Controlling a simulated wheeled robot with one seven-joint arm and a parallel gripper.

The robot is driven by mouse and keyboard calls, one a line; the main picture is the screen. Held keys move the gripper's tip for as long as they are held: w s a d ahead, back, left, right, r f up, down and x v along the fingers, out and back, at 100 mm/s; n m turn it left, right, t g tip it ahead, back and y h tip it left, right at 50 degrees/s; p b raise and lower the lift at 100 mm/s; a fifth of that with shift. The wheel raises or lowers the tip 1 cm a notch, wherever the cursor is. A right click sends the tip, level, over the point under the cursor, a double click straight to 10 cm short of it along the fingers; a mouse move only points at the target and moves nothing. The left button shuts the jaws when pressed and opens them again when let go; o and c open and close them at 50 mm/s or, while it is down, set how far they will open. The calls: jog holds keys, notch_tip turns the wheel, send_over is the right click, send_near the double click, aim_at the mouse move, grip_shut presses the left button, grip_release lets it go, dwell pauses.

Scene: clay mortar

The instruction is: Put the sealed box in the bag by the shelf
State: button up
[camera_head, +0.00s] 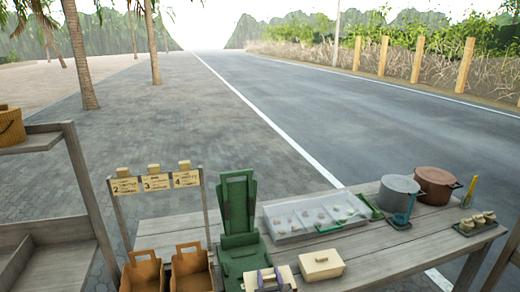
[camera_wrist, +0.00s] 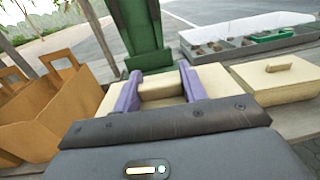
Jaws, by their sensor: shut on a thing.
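My gripper (camera_head: 270,278) is low at the front of the table, beside the green stand. Its two purple fingers also show in the wrist view (camera_wrist: 158,84), shut on the raised middle part of a cream box (camera_wrist: 225,79). The held box also shows in the head view (camera_head: 288,274), partly hidden by the gripper; I cannot tell whether it touches the table. A second cream box (camera_head: 320,264) with a small lid handle sits just right of it. Two brown bags with handles, a left one (camera_head: 143,272) and a right one (camera_head: 190,270), stand left of the gripper.
A green stand (camera_head: 238,215) rises close behind my gripper. A clear-lidded tray (camera_head: 316,217), a grey pot (camera_head: 398,193) and a brown pot (camera_head: 437,185) stand to the right. Numbered signs (camera_head: 156,182) hang above the bags. A wooden shelf (camera_head: 85,190) is at far left.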

jog(key=s+d+f+m+h, duration=0.1)
jog(key=s+d+f, duration=0.1)
jog(key=s+d, duration=0.2)
jog(key=s+d+f+m+h+p, duration=0.1)
jog(key=s+d+f+h, duration=0.1)
jog(key=d, duration=0.6)
jog(key=shift+s+d+f, duration=0.25)
jog(key=shift+s+f, duration=0.3)
jog(key=shift+s, duration=0.4)
jog(key=shift+f, duration=0.1)
jog(key=s+f, duration=0.4)
jog(key=f, duration=0.1)
jog(key=shift+s, duration=0.15)
jog(key=shift+f, duration=0.15)
